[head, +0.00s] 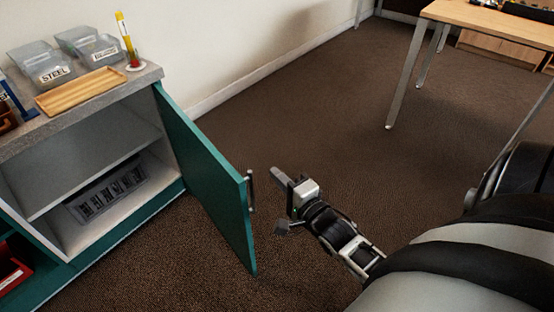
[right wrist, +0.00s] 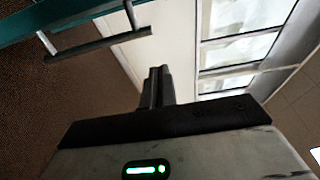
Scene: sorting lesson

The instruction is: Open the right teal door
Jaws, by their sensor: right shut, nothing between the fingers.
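The right teal door (head: 212,170) stands open, swung well out from the cabinet, in the middle left of the head view. Its metal bar handle (head: 250,190) is near the free edge. My right gripper (head: 276,173) is just to the right of the handle, shut and empty, apart from it. In the right wrist view the shut fingers (right wrist: 158,75) point away from the camera, and the handle (right wrist: 100,43) and part of the teal door (right wrist: 60,18) show at the upper left. My left gripper is not in view.
A wooden tray (head: 80,92) and clear bins (head: 42,66) stand on the cabinet top. A table (head: 490,22) is at the upper right. Brown carpet between is clear.

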